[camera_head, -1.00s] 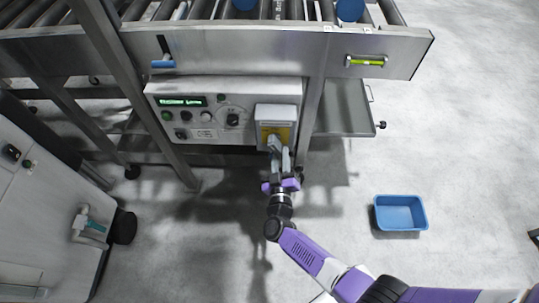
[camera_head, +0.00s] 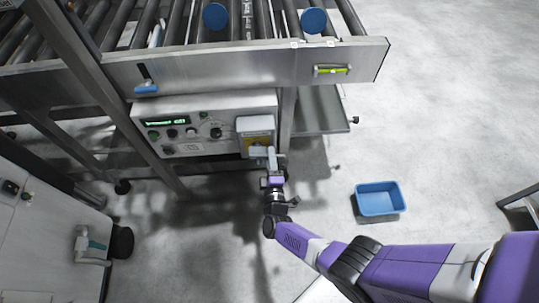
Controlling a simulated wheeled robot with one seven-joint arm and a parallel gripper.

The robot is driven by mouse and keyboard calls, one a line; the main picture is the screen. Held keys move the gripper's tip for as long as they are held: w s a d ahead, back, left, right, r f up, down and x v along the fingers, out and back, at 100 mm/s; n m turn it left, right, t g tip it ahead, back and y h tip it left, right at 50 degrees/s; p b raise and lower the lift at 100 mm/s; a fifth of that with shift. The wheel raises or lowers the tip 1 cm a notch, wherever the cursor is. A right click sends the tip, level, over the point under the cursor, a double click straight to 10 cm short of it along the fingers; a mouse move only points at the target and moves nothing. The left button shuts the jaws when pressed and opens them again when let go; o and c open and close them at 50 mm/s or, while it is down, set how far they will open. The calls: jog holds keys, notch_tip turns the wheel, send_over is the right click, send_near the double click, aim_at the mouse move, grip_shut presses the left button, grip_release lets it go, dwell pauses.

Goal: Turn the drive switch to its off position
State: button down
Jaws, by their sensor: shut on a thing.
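The control panel (camera_head: 185,143) is a grey box under the conveyor, with a lit green display, several small buttons and a black knob. At its right end is a grey switch box (camera_head: 255,124) with a yellow plate (camera_head: 257,141) low on its front. My gripper (camera_head: 266,158) is at the lower front of this box, shut on the grey switch handle there. The fingers and the handle overlap, so the handle's exact angle is hard to tell.
The conveyor frame (camera_head: 230,68) with rollers and blue discs (camera_head: 314,20) is above the panel. A blue handle (camera_head: 146,88) and a green level vial (camera_head: 331,70) are on its side. A blue bin (camera_head: 379,199) stands on open floor at right. A white cabinet (camera_head: 40,235) is at left.

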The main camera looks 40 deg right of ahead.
jog(key=shift+r+n+p, duration=0.4)
jog(key=shift+n+p, duration=0.1)
jog(key=shift+n, duration=0.6)
jog(key=c, duration=1.2)
grip_release()
jog(key=shift+c, duration=0.2)
jog(key=shift+s, duration=0.1)
jog(key=p+v, duration=0.1)
jog(key=v, duration=0.6)
jog(key=shift+s+a+p, duration=0.2)
jog(key=shift+a+p, duration=0.05)
jog(key=shift+p, duration=0.15)
